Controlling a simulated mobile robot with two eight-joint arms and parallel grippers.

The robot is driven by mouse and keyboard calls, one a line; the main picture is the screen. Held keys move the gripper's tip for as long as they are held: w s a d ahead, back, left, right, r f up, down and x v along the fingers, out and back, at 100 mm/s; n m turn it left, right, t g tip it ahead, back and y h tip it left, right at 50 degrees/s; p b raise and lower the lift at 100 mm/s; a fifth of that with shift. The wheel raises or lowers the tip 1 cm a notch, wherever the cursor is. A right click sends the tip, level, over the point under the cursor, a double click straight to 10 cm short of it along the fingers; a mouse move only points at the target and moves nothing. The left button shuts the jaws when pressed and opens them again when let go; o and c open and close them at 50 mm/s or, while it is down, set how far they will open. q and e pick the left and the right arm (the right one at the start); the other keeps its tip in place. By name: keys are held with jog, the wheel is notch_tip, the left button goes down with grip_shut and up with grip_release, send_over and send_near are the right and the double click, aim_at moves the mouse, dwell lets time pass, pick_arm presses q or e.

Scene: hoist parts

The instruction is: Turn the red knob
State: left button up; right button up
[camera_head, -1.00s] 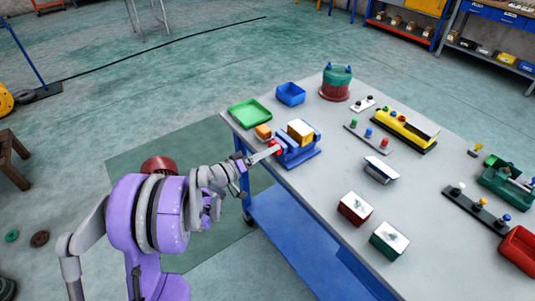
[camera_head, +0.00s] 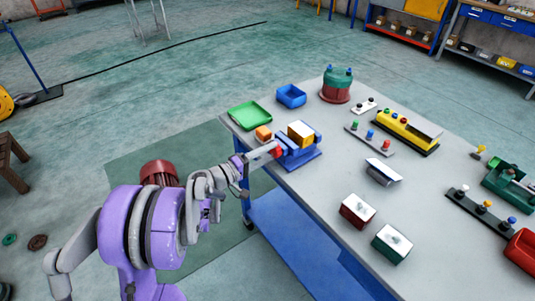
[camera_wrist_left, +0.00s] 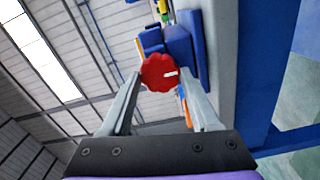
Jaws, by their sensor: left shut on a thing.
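The red knob (camera_head: 277,152) sits on the near left end of a blue fixture (camera_head: 302,160) at the table's left edge. The fixture has a block (camera_head: 299,133) with a white top and orange side on it. My left gripper (camera_head: 270,153) reaches in from the left and is shut on the red knob. In the left wrist view the scalloped red knob (camera_wrist_left: 157,73) lies between the two grey fingers, its white mark pointing right. Part of the blue fixture (camera_wrist_left: 181,48) shows behind it. My right gripper is not in view.
A green tray (camera_head: 250,115), a small orange block (camera_head: 263,133) and a blue bin (camera_head: 291,96) stand beyond the fixture. A dark red box (camera_head: 357,210) and a green box (camera_head: 391,243) stand nearer on the grey table (camera_head: 325,185).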

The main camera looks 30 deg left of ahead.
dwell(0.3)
pick_arm(q)
jog(key=o, duration=1.4)
jog(key=shift+c, duration=0.2)
jog(key=v, duration=1)
jog(key=shift+s+a, duration=0.15)
jog(key=shift+s, duration=0.25)
